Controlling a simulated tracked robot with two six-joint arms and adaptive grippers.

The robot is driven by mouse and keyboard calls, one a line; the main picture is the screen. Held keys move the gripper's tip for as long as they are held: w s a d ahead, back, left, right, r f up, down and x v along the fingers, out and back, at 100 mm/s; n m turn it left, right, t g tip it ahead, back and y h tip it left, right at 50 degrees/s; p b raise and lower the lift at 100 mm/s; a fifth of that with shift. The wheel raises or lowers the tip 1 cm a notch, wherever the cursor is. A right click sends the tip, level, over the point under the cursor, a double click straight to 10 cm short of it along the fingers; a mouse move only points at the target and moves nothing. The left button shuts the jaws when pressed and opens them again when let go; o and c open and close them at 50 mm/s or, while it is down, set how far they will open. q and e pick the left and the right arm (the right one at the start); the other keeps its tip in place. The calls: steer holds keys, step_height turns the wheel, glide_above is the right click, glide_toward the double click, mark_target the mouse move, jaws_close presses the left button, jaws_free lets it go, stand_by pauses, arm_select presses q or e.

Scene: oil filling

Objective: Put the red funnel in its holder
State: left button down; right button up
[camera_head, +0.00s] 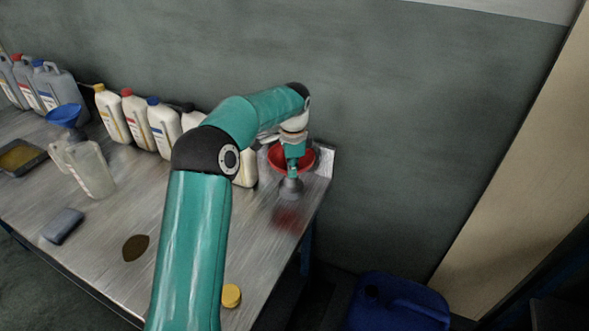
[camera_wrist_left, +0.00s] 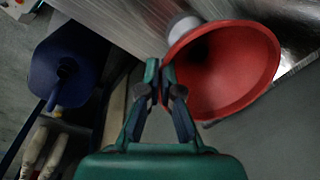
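The red funnel (camera_head: 275,158) is at the table's far right corner, partly hidden by my left gripper (camera_head: 292,168). In the left wrist view the funnel (camera_wrist_left: 240,75) shows its wide mouth. My left gripper (camera_wrist_left: 160,80) has its fingertips close together at the funnel's rim, and appears shut on that rim. A grey cone-shaped piece, seemingly the holder (camera_head: 291,190), shows right below the funnel. A pale round part (camera_wrist_left: 183,26) shows behind the funnel in the wrist view. I cannot tell whether the funnel's stem is inside the holder. My right gripper is not in view.
Several white bottles (camera_head: 163,127) stand along the back of the table (camera_head: 100,240). A blue funnel (camera_head: 65,116) sits by a clear jug (camera_head: 90,170) at left. A yellow cap (camera_head: 231,296) lies near the front edge. A blue canister (camera_head: 398,303) stands on the floor.

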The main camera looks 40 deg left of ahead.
arm_select(q)
steer(key=c, duration=1.2)
jaws_free()
steer(key=shift+c, duration=0.2)
steer(key=shift+r, duration=0.15)
step_height(320, 180, up, 12)
steer(key=d, duration=0.1)
steer(key=shift+s+f, duration=0.2)
steer(key=shift+s, duration=0.15)
steer(key=shift+d+f, duration=0.1)
